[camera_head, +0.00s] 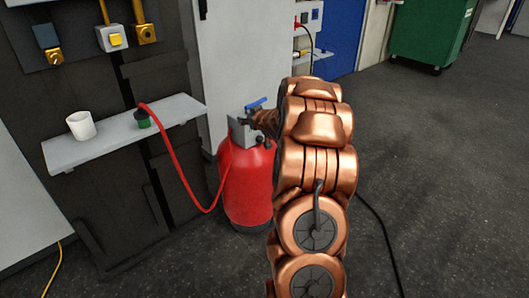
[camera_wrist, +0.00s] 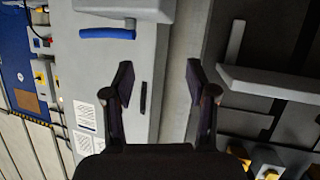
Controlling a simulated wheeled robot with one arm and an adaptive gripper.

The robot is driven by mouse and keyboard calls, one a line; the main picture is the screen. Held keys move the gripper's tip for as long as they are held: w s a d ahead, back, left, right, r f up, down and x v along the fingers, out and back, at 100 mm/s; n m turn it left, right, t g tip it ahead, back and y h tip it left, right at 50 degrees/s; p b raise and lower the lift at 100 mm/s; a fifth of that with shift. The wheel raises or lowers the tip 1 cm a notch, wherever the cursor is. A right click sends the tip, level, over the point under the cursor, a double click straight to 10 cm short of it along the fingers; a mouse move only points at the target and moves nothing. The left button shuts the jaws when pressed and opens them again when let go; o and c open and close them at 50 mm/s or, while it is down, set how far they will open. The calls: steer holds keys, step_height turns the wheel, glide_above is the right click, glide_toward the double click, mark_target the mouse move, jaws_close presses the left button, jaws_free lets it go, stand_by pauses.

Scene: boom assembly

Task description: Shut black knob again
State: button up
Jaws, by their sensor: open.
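A red gas cylinder (camera_head: 246,180) stands on the floor, with a grey valve block (camera_head: 240,133) and a blue lever (camera_head: 256,103) on top. A small dark part (camera_head: 241,121) shows on the block, but I cannot tell whether it is the black knob. In the wrist view, which is upside down, a grey block (camera_wrist: 125,8) with a blue lever (camera_wrist: 107,33) is at the upper left. My gripper (camera_wrist: 160,82) is open and empty, its fingers apart over the pale cabinet edge, clear of the lever. My arm hides the gripper in the head view.
A grey shelf (camera_head: 117,136) holds a white cup (camera_head: 81,125) and a green fitting (camera_head: 142,118). A red hose (camera_head: 183,177) hangs between fitting and cylinder. A pale cabinet (camera_head: 238,50) stands behind. A green bin (camera_head: 431,32) is far right; the right floor is mostly clear.

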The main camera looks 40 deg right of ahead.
mark_target(260, 140)
steer(key=s+d+f+n+t+y+b, duration=0.1)
steer(key=s+d+f+t+y+b, duration=0.15)
steer(key=d+f+b, duration=0.4)
steer(key=s+d+f+n+t+y+b, duration=0.1)
steer(key=s+d+f+t+b, duration=0.2)
steer(key=f, duration=0.7)
steer(key=shift+g, duration=0.25)
steer(key=w, duration=0.5)
steer(key=shift+w+a+f, duration=0.1)
steer(key=shift+a+f, duration=0.05)
steer(key=shift+f, duration=0.15)
steer(key=shift+w+r, duration=0.1)
steer(key=shift+w, duration=0.85)
jaws_close()
